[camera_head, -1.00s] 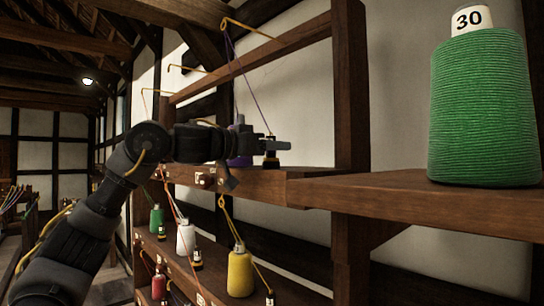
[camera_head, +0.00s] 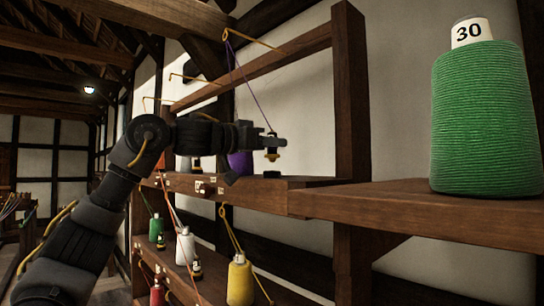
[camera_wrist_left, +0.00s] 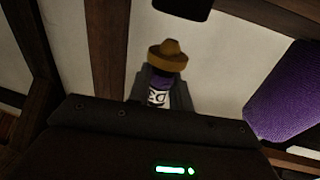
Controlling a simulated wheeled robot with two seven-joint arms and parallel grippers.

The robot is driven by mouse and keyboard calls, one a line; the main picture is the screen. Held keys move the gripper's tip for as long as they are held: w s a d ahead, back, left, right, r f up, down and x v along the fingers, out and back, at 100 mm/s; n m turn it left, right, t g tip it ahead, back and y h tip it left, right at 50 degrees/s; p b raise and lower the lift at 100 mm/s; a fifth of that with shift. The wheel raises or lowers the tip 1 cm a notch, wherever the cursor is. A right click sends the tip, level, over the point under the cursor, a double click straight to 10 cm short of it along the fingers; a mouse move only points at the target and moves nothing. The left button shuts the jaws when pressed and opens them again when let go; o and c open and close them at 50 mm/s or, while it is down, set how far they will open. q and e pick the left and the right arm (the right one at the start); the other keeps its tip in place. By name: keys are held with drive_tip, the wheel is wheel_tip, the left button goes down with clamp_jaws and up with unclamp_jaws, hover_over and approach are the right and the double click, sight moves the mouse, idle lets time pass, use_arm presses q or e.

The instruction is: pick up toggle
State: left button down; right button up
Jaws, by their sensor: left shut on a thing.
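The toggle is a small piece with a yellow-brown flanged end (camera_head: 272,156) and purple thread tied to it. My left gripper (camera_head: 273,143) is shut on it and holds it just above the shelf. In the left wrist view the toggle's brown flange (camera_wrist_left: 168,55) sticks out past the fingers, with a purple and white marked body (camera_wrist_left: 158,98) between them. The purple thread (camera_head: 247,84) runs up to a yellow hook (camera_head: 227,34). A small dark green stand (camera_head: 272,174) sits on the shelf below the toggle. My right gripper is not in view.
A purple cone (camera_head: 240,164) stands behind my left gripper. A big green cone (camera_head: 483,125) labelled 30 stands on the nearer shelf (camera_head: 420,208). A yellow cone (camera_head: 240,280), white cone (camera_head: 185,247) and others stand on the rack below. A wooden post (camera_head: 350,95) rises to the right.

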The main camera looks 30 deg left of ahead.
use_arm(q)
drive_tip(key=s+a+r+b, duration=0.2)
drive_tip(key=s+a+r, duration=0.4)
drive_tip(key=s+r, duration=0.4)
drive_tip(key=shift+s+a, duration=0.2)
drive_tip(key=shift+s, duration=1)
